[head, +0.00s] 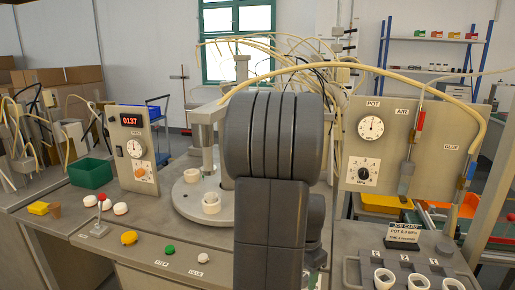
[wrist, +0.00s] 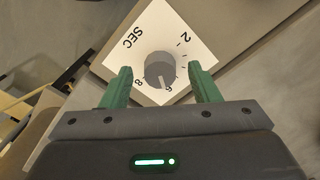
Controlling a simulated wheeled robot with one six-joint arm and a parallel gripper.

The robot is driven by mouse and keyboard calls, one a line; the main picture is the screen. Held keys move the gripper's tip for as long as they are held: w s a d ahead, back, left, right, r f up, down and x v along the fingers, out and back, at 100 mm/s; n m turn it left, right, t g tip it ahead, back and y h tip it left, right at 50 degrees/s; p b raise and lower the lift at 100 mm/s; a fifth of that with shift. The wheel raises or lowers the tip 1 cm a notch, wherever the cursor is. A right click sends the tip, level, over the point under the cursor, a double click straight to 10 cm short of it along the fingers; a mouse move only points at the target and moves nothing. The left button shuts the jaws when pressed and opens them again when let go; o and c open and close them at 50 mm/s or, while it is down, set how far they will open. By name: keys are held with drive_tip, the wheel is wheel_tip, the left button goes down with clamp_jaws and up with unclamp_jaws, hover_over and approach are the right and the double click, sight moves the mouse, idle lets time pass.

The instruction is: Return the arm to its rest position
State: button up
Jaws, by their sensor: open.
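My arm (head: 272,150) stands upright in the middle of the head view and hides what is behind it; my gripper itself does not show there. In the wrist view my gripper (wrist: 160,68) is open, with its two green fingers apart. A round grey knob (wrist: 159,72) on a white dial plate (wrist: 146,38) marked SEC appears between the fingertips, with a visible gap on each side. Its pale pointer line is near the 6. I cannot tell how far the fingertips are from the panel.
A control panel (head: 128,172) with a red 0137 display stands left of my arm. A gauge panel (head: 418,140) with hoses stands right. A job card (head: 403,229) stands behind a grey tray (head: 350,272) holding white cups. Buttons line the front edge; a green bin (head: 90,174) is at left.

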wheel_tip(320, 180, up, 14)
drive_tip(key=p, duration=0.1)
wheel_tip(320, 180, down, 14)
drive_tip(key=shift+r+b, duration=0.15)
drive_tip(key=shift+b, duration=0.4)
drive_tip(key=shift+f, duration=0.2)
drive_tip(key=n, duration=0.5)
drive_tip(key=shift+b, duration=0.3)
drive_tip(key=n, duration=0.5)
drive_tip(key=shift+b, duration=0.4)
drive_tip(key=n+b, duration=0.1)
drive_tip(key=n, duration=0.4)
drive_tip(key=shift+n, duration=0.3)
drive_tip(key=n+b, duration=0.1)
drive_tip(key=n, duration=0.3)
drive_tip(key=shift+n, duration=0.3)
drive_tip(key=shift+r, duration=0.1)
